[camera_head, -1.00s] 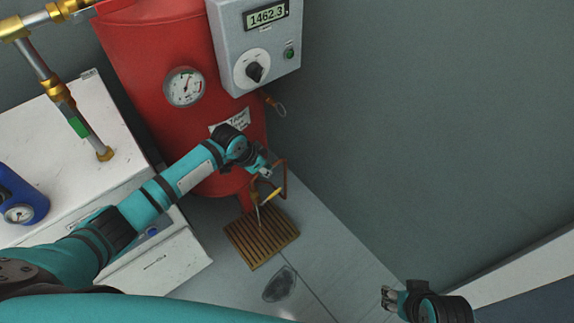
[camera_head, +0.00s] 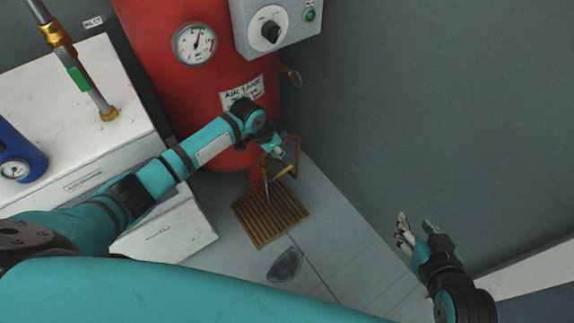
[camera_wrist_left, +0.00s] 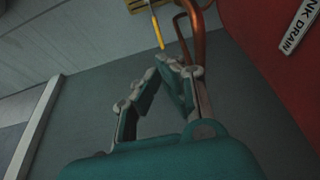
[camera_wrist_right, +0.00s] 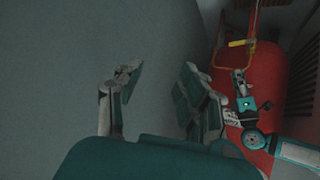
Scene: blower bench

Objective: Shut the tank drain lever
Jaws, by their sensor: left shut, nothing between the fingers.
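The drain lever (camera_head: 284,172) has a yellow handle and sits low under the red tank (camera_head: 150,50), above a slatted wooden grate. Its yellow handle also shows in the left wrist view (camera_wrist_left: 157,32), just beyond the fingertips, and in the right wrist view (camera_wrist_right: 240,43). My left gripper (camera_head: 278,150) is shut and empty, close to the lever beside a copper pipe (camera_wrist_left: 192,40). In the left wrist view its fingertips (camera_wrist_left: 165,66) appear apart from the handle. My right gripper (camera_head: 415,228) is open and empty, off to the right, well away from the lever.
A grey control box (camera_head: 285,30) and a gauge (camera_head: 195,43) are on the tank. A white cabinet (camera_head: 60,90) stands left, with a blue device (camera_head: 22,150) on it. The wooden grate (camera_head: 270,213) lies on the floor beside a dark patch (camera_head: 285,266). Open floor lies to the right.

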